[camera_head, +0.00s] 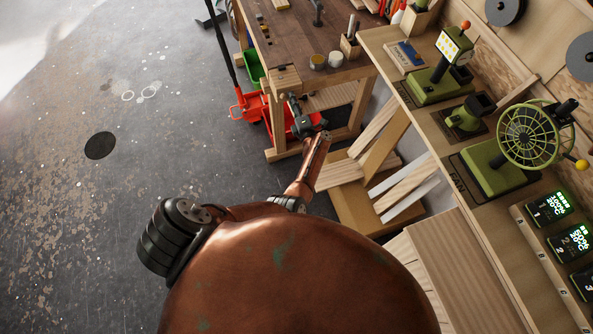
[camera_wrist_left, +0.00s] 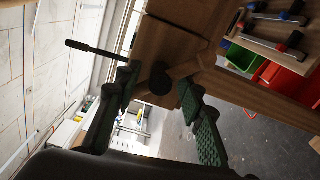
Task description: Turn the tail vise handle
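The tail vise (camera_head: 284,78) is a wooden block at the near end of the workbench. In the left wrist view its wooden jaw (camera_wrist_left: 165,45) faces the camera, with a round dark hub (camera_wrist_left: 160,79) in front. The vise handle (camera_wrist_left: 92,48) is a thin dark bar with a thick black end, reaching left of the hub. My left gripper (camera_head: 297,108) is at the bench end close to the vise. In the left wrist view its green-padded fingers (camera_wrist_left: 160,100) are spread, with the hub between them. One finger hides part of the bar; contact is unclear. My right gripper is out of view.
The workbench top (camera_head: 300,40) holds small cans (camera_head: 317,62) and tools. Red bins (camera_head: 250,105) and a green bin (camera_head: 253,68) sit below its left side. Wooden boards (camera_head: 380,150) lean at the right, beside a side bench with green machines (camera_head: 495,165). Open floor lies left.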

